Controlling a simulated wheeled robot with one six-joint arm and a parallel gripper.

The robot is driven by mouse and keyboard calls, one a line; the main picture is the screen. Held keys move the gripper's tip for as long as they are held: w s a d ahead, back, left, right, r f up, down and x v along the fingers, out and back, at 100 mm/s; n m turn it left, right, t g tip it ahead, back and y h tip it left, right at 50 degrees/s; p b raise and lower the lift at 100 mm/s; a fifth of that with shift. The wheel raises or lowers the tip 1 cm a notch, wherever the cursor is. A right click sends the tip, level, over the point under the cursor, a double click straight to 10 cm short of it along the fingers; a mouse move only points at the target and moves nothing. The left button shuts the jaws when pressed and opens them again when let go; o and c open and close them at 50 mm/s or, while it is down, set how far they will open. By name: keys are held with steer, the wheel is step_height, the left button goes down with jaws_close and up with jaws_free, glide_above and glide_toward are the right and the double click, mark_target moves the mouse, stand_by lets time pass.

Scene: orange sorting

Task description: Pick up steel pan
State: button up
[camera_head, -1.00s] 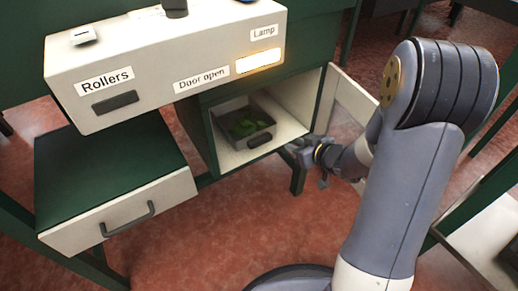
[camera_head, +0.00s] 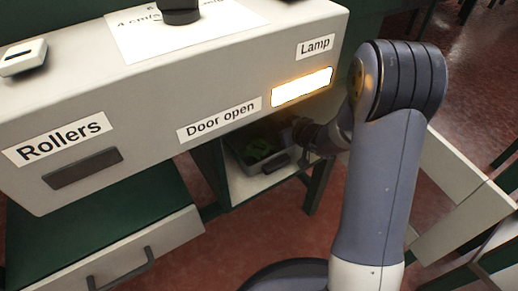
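The steel pan (camera_head: 257,172) is a grey tray with a dark handle on its front and green leafy pieces inside. It sits in the open compartment (camera_head: 238,190) under the control panel, and its back is hidden by the panel. My gripper (camera_head: 302,131) is at the right side of the compartment opening, close to the pan's right end. It is dark and small there, so I cannot tell whether its fingers are open or touch the pan.
The panel (camera_head: 225,80), with a glowing lamp (camera_head: 302,87), overhangs the compartment. A drawer (camera_head: 125,255) with a handle juts out at lower left. A pale open door or panel (camera_head: 455,165) stands right of my arm. Red floor shows below.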

steer(key=shift+w+a+f, duration=0.15)
steer(key=shift+w, duration=0.05)
steer(key=shift+c, duration=0.3)
jaws_close()
